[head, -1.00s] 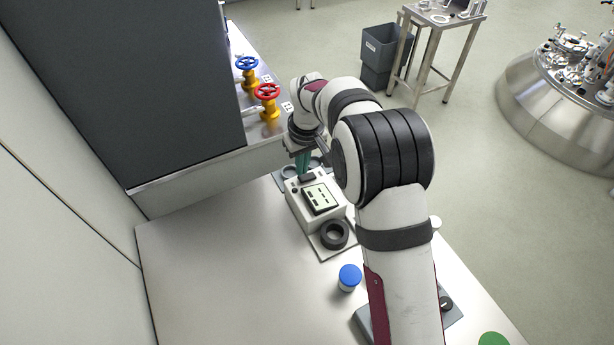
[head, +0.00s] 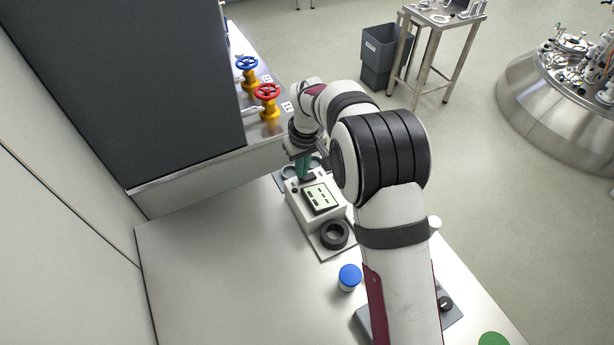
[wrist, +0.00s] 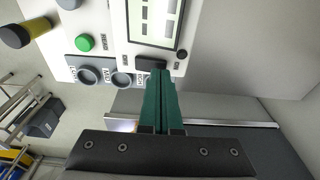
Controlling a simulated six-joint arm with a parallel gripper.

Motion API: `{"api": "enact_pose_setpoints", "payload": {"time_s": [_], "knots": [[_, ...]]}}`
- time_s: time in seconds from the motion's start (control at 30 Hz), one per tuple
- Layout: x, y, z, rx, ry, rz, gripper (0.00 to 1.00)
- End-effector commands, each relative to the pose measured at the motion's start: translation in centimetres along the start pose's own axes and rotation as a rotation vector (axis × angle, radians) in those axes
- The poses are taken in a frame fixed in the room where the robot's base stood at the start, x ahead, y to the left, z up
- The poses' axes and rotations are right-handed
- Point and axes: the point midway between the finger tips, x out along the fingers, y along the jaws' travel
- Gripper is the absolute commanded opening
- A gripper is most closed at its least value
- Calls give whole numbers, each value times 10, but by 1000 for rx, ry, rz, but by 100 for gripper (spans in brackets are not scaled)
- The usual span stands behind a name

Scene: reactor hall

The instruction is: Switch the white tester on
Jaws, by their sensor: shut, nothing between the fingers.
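The white tester (head: 299,199) stands on the bench, with a display (head: 320,197) showing pale blocks on its top face. In the wrist view, the display (wrist: 153,20) is at the top. A dark switch (wrist: 149,63) lies just below it, and a small black round knob (wrist: 181,54) sits beside it. My gripper (head: 304,176) points down at the tester's far end, by the switch. Its green fingers (wrist: 158,73) are shut and empty, with their tips at the switch's edge. I cannot tell whether they touch it; they partly hide it.
A grey holder with round sockets (wrist: 88,75) stands beside the tester. A black ring (head: 334,235) lies at the tester's near side, and a blue-capped jar (head: 349,278) stands nearer. Red (head: 267,92) and blue (head: 246,64) valve wheels are behind. The bench's left part is clear.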

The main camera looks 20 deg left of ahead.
Motion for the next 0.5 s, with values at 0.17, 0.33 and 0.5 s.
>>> {"api": "enact_pose_setpoints", "payload": {"time_s": [0.17, 0.33, 0.5], "knots": [[3, 0, 0, 0, 0, 0, 0], [5, 0, 1, 0, 0, 0, 0], [8, 0, 1, 0, 0, 0, 0]]}}
